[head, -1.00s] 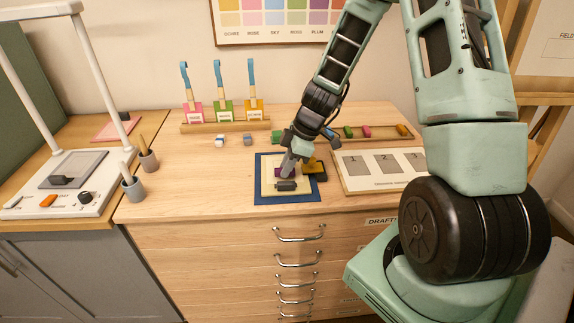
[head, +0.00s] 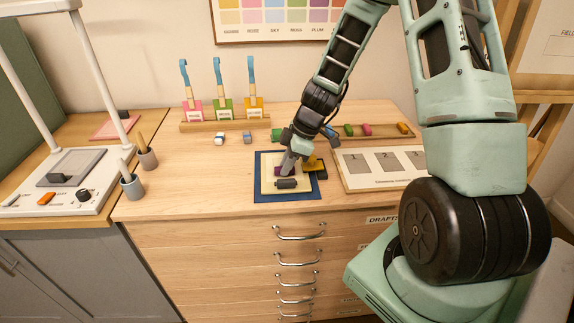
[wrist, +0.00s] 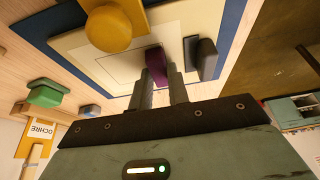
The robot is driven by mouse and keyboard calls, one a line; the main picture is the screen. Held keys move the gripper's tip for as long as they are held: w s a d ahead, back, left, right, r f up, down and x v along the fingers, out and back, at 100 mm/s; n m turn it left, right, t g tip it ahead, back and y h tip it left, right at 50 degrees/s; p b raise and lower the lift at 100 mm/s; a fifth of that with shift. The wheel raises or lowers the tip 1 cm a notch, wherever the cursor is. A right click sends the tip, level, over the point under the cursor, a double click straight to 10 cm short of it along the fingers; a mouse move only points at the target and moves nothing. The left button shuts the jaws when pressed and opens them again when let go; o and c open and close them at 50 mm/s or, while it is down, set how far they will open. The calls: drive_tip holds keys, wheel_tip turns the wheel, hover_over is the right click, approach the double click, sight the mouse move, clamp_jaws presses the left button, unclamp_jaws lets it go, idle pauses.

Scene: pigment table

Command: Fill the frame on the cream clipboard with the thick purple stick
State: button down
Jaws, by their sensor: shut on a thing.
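The cream clipboard (head: 267,188) lies on a dark blue mat (head: 262,198) near the table's front edge. It has a dark clip (head: 287,184), also seen in the wrist view (wrist: 207,58). A thin frame outline (wrist: 92,62) shows on its pale face in the wrist view. My gripper (wrist: 160,80) is shut on the thick purple stick (wrist: 154,62). The stick's far end is at or just above the sheet, beside the outline; contact is unclear. In the head view, my gripper (head: 287,163) hides part of the clipboard. I cannot make out any purple fill.
A yellow round-topped piece (wrist: 110,28) stands close beside the stick. A board with numbered grey panels (head: 372,186) lies right. Several coloured sticks lie in a wooden tray (head: 390,139) behind it.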

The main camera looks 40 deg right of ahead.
sight(280, 159)
drive_tip(key=shift+w+d+p, duration=0.15)
drive_tip(key=shift+w+d, duration=0.45)
drive_tip(key=shift+w, duration=0.3)
drive_tip(key=shift+w+d+p, duration=0.1)
drive_tip(key=shift+w+d, duration=0.55)
drive_tip(key=shift+w, duration=0.25)
drive_tip(key=shift+w+d+p, duration=0.15)
drive_tip(key=shift+w+d, duration=0.45)
drive_tip(key=shift+w, duration=0.4)
drive_tip(key=shift+f+b, duration=0.15)
drive_tip(key=shift+b, duration=0.2)
drive_tip(key=shift+s+a+f+b, duration=0.1)
drive_tip(key=shift+s+a+b, duration=0.35)
drive_tip(key=shift+s, duration=0.3)
drive_tip(key=shift+s+a+f+b, duration=0.1)
drive_tip(key=shift+s+a+b, duration=0.3)
drive_tip(key=shift+s, duration=0.35)
drive_tip(key=shift+s+a+r+b, duration=0.15)
drive_tip(key=shift+s+a+b, duration=0.2)
drive_tip(key=shift+s+a, duration=0.4)
drive_tip(key=shift+s+a+r+b, duration=0.15)
drive_tip(key=shift+s+a+b, duration=0.25)
drive_tip(key=shift+s, duration=0.55)
drive_tip(key=shift+f, duration=0.1)
drive_tip(key=shift+w, duration=0.1)
